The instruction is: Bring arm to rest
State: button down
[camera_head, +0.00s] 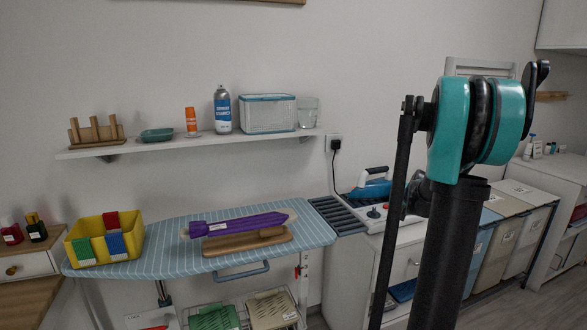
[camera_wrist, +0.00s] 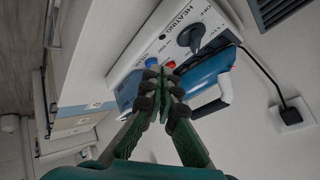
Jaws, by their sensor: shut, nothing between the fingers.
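My gripper (camera_wrist: 160,75) is shut and empty in the wrist view, its dark green fingers meeting at the tips. Behind the tips in that view are a white control panel (camera_wrist: 170,33) with a dark knob and a blue iron (camera_wrist: 207,85); I cannot tell how far away they are. In the head view my teal-jointed arm rises upright on the right side. I cannot clearly make out the gripper there.
In the head view the iron (camera_head: 371,188) rests on a white cabinet behind my arm. A striped ironing board (camera_head: 165,262) bears a yellow bin (camera_head: 77,232) and a purple object (camera_head: 238,224). A wall shelf (camera_head: 190,142) holds bottles and a box. Several storage bins stand right.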

jog(key=s+a+f+n+g+y, duration=0.1)
jog(key=s+a+f+n, duration=0.15)
jog(key=s+a, duration=0.6)
jog(key=s+a+f+n+g, duration=0.2)
jog(key=s+a+n, duration=0.1)
jog(key=s+a, duration=0.5)
jog(key=s+a+f+n, duration=0.2)
jog(key=s+f, duration=0.1)
jog(key=s, duration=0.6)
jog(key=s+a+f+n+g, duration=0.1)
jog(key=s+a+f+n, duration=0.1)
jog(key=s, duration=0.7)
jog(key=shift+s+f+g, duration=0.15)
jog(key=shift+f+g, duration=0.15)
jog(key=shift+f, duration=0.35)
